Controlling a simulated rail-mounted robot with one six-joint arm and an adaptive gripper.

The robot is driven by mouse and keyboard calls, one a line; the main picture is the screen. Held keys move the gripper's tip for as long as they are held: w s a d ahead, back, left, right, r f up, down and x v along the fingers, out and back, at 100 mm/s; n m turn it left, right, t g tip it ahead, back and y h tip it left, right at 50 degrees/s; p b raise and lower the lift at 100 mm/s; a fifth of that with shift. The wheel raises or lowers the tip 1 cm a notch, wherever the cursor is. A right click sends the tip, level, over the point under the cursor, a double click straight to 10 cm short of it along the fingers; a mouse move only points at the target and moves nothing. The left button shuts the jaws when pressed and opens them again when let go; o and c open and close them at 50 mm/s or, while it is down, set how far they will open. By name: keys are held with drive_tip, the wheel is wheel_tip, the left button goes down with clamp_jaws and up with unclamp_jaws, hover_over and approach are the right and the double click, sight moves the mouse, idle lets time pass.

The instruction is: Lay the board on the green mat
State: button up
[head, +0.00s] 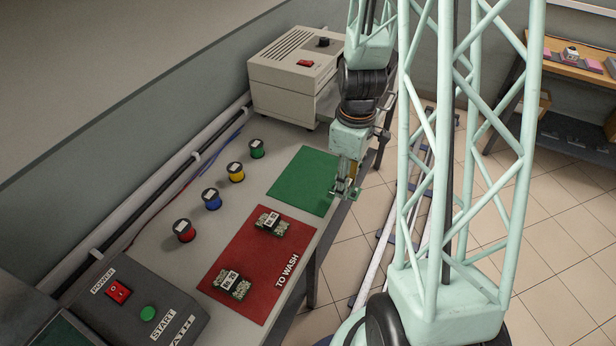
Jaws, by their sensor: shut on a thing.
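The green mat (298,180) lies flat and bare on the grey bench. My gripper (345,188) points down at the mat's right edge, near the bench edge. It is shut on a small green board (351,194), which is mostly hidden by the fingers. I cannot tell whether the board touches the mat or hangs above it. Two other boards with white labels, one nearer (232,284) and one farther (270,223), lie on the red mat (265,255) marked "TO WASH".
Several coloured spools (211,199) stand in a row left of the mats. A beige box machine (295,80) stands behind the green mat. A control box (135,305) with red and green buttons is at the front left. The bench drops to the tiled floor at right.

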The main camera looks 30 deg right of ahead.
drive_tip(key=shift+s+a+f, duration=0.2)
drive_tip(key=shift+s+a, duration=0.1)
drive_tip(key=shift+s, duration=0.05)
drive_tip(key=shift+w, duration=0.15)
drive_tip(key=b, duration=0.1)
hover_over(308, 176)
drive_tip(key=shift+s+d+f, duration=0.1)
drive_tip(key=shift+s+f, duration=0.3)
drive_tip(key=shift+f, duration=0.3)
drive_tip(key=shift+w, duration=0.1)
drive_tip(key=shift+w, duration=0.25)
drive_tip(key=shift+f+b, duration=0.45)
drive_tip(key=shift+f, duration=1.35)
drive_tip(key=shift+f, duration=0.15)
